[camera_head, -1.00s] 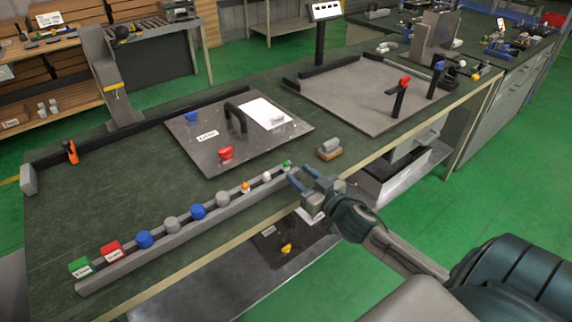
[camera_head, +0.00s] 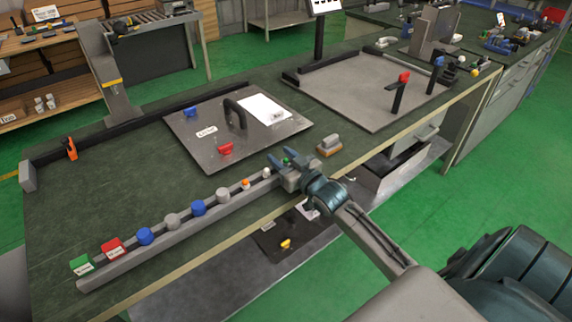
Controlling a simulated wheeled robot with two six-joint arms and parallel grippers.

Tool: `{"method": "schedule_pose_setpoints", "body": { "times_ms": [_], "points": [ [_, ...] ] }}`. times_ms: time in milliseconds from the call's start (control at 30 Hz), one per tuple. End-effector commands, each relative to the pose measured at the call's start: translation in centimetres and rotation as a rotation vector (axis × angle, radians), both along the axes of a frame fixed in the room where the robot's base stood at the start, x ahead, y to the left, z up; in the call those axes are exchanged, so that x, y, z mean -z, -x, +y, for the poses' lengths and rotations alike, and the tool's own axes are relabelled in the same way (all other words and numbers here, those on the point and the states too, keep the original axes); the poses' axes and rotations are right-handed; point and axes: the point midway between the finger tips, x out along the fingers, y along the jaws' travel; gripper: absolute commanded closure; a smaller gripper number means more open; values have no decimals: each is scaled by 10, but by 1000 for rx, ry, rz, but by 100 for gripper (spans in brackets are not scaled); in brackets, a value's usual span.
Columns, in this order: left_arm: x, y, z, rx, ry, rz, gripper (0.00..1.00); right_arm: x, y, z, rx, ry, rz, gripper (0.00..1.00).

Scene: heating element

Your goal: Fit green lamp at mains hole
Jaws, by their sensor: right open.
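The small green lamp (camera_head: 286,161) sits at the right end of the long grey rail of parts (camera_head: 180,232). My right gripper (camera_head: 281,160) is open, with its fingers on either side of the green lamp. Whether they touch it cannot be told. A grey metal panel (camera_head: 190,143) lies on the bench behind the rail, with a blue part, a red part, a black handle and a white sheet on it. I cannot make out which hole is the mains hole. My left gripper is not in view.
The rail also carries green and red blocks (camera_head: 113,247), several blue and grey knobs (camera_head: 199,208) and small orange and white lamps. A grey and orange block (camera_head: 329,146) stands just right of my gripper. A second panel (camera_head: 350,88) with upright levers lies farther right.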

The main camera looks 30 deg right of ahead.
Motion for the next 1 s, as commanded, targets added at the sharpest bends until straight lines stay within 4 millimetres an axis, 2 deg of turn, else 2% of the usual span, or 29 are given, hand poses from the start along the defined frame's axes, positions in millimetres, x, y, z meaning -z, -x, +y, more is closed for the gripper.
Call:
{"method": "schedule_pose_setpoints", "body": {
  "times_ms": [267, 500, 833, 1000],
  "points": [
    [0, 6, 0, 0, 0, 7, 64, 0, -2, 0, 0, 0, 1, 59],
    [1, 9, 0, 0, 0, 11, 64, 0, -2, 0, 0, 0, 1, 100],
    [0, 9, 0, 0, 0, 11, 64, -5, -2, 0, -1, 2, 0, 100],
    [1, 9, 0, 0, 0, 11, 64, -32, -3, 0, -2, 4, -4, 100]
  ]
}}
